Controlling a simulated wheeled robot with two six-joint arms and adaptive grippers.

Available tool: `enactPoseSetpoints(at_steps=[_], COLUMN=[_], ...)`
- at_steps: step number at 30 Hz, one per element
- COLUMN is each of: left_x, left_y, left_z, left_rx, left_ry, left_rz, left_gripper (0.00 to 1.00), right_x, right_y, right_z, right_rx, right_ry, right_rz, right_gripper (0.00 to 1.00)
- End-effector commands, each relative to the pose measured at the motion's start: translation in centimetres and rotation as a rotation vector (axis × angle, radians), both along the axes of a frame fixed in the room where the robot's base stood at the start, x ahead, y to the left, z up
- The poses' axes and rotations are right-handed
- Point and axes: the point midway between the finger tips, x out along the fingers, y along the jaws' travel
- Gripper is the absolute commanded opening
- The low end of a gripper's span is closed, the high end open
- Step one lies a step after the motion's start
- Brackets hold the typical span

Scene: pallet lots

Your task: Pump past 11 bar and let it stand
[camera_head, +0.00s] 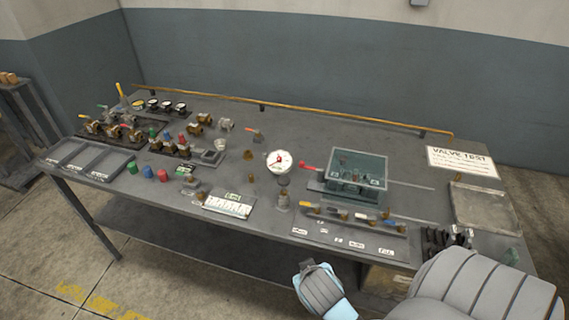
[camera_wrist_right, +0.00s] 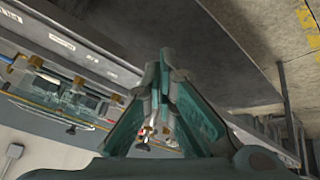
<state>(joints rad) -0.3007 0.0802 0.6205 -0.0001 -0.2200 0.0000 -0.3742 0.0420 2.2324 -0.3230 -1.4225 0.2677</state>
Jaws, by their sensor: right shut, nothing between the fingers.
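A round white pressure gauge (camera_head: 279,161) stands upright near the middle of the bench; its reading is too small to make out. To its right is a teal open-topped tank (camera_head: 356,176), with a red-ended handle (camera_head: 311,168) sticking out on its left. A row of small valves (camera_head: 352,215) with coloured levers lies in front of the tank. My right gripper (camera_wrist_right: 166,62) is shut and empty in the right wrist view, beside the bench edge and apart from the pump and gauge. My left gripper is not in view.
A "VALVE TEST" sign (camera_head: 462,162) and a shallow tray (camera_head: 485,208) are at the right. Grey trays (camera_head: 88,160), coloured caps (camera_head: 147,172) and racked valves (camera_head: 115,127) fill the left. A brass-coloured rail (camera_head: 300,112) runs along the back. The back centre is clear.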

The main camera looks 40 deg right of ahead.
Motion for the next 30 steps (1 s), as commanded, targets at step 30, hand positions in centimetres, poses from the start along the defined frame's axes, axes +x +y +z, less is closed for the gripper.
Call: enactPoseSetpoints(at_steps=[30], left_x=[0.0], left_y=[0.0], left_z=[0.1], left_rx=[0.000], left_ry=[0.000], left_rz=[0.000], left_gripper=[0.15], right_x=[20.8], right_y=[-5.4], right_z=[14.2], right_rx=[-0.307], right_ry=[-0.769], right_rz=[-0.516], right_gripper=[0.00])
